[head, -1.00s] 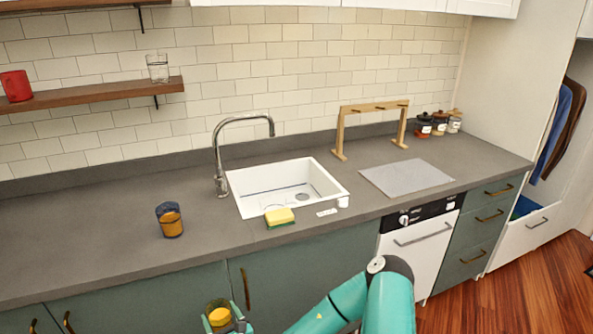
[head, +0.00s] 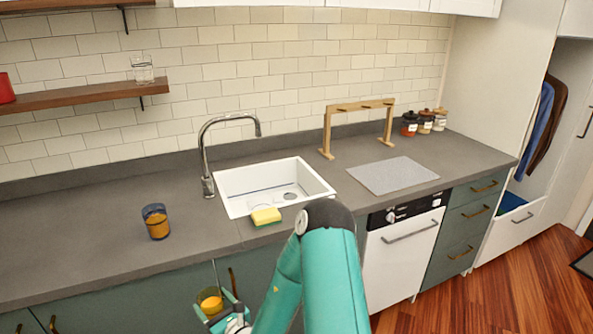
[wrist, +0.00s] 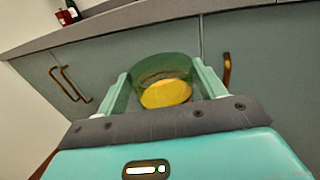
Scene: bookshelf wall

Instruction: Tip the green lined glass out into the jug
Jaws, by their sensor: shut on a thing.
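The green lined glass (wrist: 165,68) is a green-tinted tumbler with orange-yellow contents in it, seen in the wrist view between the two fingers. My gripper (wrist: 162,82) is shut on it, one finger on each side. In the head view the glass (head: 210,301) shows low in front of the cabinet doors, below the counter edge, about upright. My gripper (head: 217,306) is partly hidden there by its own wrist. I cannot make out a jug in either view.
A blue-tinted glass with orange contents (head: 156,222) stands on the grey counter (head: 75,235). A sponge (head: 266,216) lies at the front rim of the white sink (head: 316,180). The left counter is mostly clear.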

